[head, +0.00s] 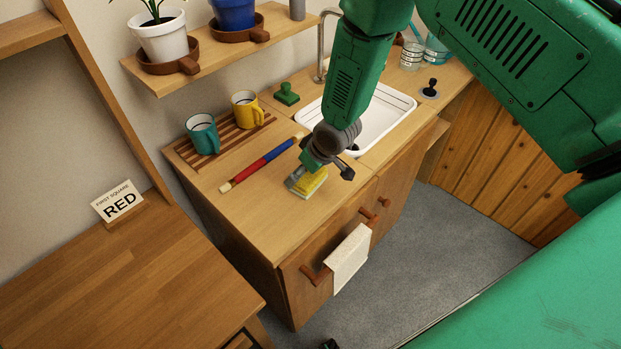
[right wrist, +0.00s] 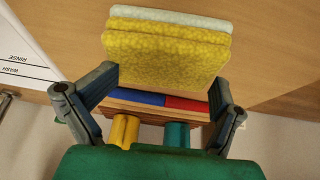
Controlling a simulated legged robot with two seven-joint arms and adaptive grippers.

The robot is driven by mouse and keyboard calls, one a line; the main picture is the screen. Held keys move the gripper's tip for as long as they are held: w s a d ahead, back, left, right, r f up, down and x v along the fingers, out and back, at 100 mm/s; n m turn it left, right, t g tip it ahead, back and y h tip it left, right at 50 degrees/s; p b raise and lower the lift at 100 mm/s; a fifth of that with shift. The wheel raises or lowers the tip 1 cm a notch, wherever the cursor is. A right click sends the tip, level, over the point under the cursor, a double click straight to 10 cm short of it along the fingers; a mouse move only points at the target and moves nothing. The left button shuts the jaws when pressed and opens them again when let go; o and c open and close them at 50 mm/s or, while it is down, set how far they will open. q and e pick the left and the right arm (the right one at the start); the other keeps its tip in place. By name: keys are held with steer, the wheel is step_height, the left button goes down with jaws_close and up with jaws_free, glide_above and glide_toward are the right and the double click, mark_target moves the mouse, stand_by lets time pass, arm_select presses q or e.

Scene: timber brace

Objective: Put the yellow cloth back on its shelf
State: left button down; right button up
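The yellow cloth appears as a thick, textured yellow block (head: 312,182) with a pale layer, on the wooden counter in the head view. The right wrist view shows its broad yellow face (right wrist: 165,58), with the pale layer beyond. My right gripper (head: 330,168) is just above it, pointing down. Its fingers are spread (right wrist: 165,85), one towards each side of the block. I cannot tell whether either finger touches it. My left gripper is not recognisable in view. A wall shelf (head: 215,50) above the counter holds plant pots; whether it is the cloth's shelf is unclear.
A red and blue rod (head: 262,164) lies beside the block. A teal mug (head: 203,134) and yellow mug (head: 246,110) stand on a slatted rack. The white sink (head: 385,120) is behind my right arm. A pale towel (head: 348,258) hangs from a handle. A RED sign (head: 118,202) stands left.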

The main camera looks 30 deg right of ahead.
mark_target(308, 180)
steer(key=shift+s+a+f+g, duration=0.2)
steer(key=shift+s+a+f, duration=0.05)
steer(key=shift+s+f, duration=0.3)
steer(key=shift+s+a+f+g, duration=0.2)
steer(key=shift+s+a+f, duration=0.05)
steer(key=shift+s+f, duration=0.25)
steer(key=shift+c, duration=1.2)
steer(key=shift+w+d+r, duration=0.15)
steer(key=shift+r, duration=0.25)
steer(key=shift+c, duration=0.6)
steer(key=r, duration=0.2)
steer(key=d+r, duration=0.1)
steer(key=shift+w+r, duration=0.15)
steer(key=shift+w, duration=0.25)
steer(key=c, duration=0.7)
steer(key=r, duration=0.2)
steer(key=a+r, duration=0.1)
steer(key=r, duration=0.1)
steer(key=shift+s+r, duration=0.1)
steer(key=shift+r, duration=0.25)
jaws_close()
steer(key=shift+r, duration=0.5)
steer(key=shift+c, duration=0.2)
jaws_free()
steer(key=shift+d, duration=0.35)
steer(key=o, duration=1.7)
steer(key=shift+o, duration=0.2)
steer(key=shift+w+a, duration=0.2)
